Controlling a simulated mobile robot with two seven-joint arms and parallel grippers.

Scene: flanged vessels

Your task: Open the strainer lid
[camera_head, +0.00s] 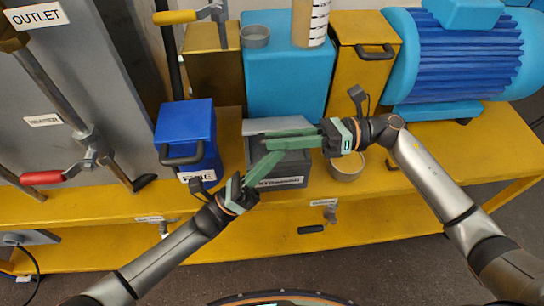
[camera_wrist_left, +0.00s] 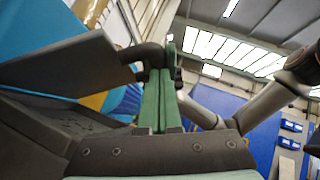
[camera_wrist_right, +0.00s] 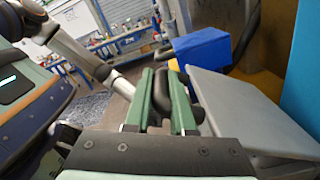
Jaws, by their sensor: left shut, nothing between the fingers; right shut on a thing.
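The grey strainer box (camera_head: 278,183) stands on the yellow bench, with a label on its front that is hard to read. Its grey lid (camera_head: 262,126) is tilted up, partly open; it also shows in the right wrist view (camera_wrist_right: 235,115) and from below in the left wrist view (camera_wrist_left: 60,62), above the dark inside of the box. My right gripper (camera_head: 266,139) is shut on the black lid handle (camera_wrist_right: 160,95). My left gripper (camera_head: 276,156) is shut and empty, just in front of the lid and close below the right fingers.
A blue box (camera_head: 184,128) with a black handle stands left of the strainer. A large blue block (camera_head: 285,75) and a yellow box (camera_head: 362,55) stand behind. A round tin (camera_head: 346,166) sits to the right. The bench's front edge (camera_head: 250,215) is mostly clear.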

